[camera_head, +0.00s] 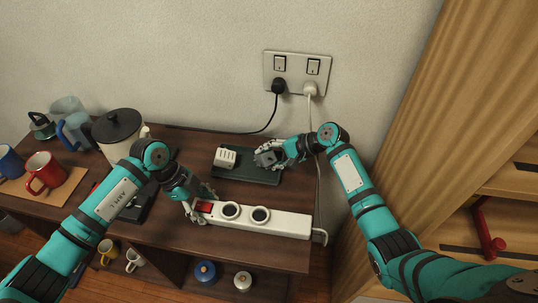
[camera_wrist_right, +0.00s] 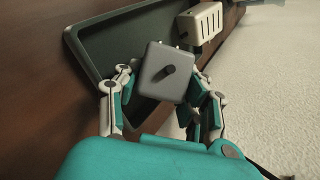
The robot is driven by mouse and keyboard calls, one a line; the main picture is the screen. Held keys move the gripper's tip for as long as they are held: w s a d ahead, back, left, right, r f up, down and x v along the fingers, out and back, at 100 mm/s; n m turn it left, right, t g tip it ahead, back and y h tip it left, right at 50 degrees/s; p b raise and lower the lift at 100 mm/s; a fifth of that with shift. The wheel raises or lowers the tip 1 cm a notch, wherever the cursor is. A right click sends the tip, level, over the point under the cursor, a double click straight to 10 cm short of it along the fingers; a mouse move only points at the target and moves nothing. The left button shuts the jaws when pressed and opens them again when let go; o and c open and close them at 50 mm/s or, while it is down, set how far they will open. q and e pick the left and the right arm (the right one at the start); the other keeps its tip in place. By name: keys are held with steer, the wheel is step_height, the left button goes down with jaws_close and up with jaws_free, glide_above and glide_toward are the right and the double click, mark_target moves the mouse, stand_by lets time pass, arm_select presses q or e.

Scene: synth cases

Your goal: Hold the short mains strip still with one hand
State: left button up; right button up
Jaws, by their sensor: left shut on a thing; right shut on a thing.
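The short mains strip (camera_head: 285,222) is white, with two round sockets and a red switch (camera_head: 205,207) at its left end. It lies along the front of the dark wooden top. My left gripper (camera_head: 197,210) is shut on the strip's left end, beside the switch. My right gripper (camera_head: 263,157) is shut on a grey cube-shaped plug or adapter (camera_wrist_right: 165,72), over the dark tray (camera_head: 240,172). The wrist view shows my right gripper's fingers (camera_wrist_right: 164,84) on both sides of the grey cube. Whether the cube touches the tray I cannot tell.
A white slotted adapter (camera_head: 227,158) sits in the tray's left part. A wall plate (camera_head: 297,72) holds a black plug and a white plug with hanging cords. A lidded pot (camera_head: 118,128) and a red mug (camera_head: 43,173) stand left. A wooden cabinet (camera_head: 480,110) bounds the right.

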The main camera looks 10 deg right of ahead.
steer(key=o, duration=1.3)
steer(key=shift+s+f, duration=0.1)
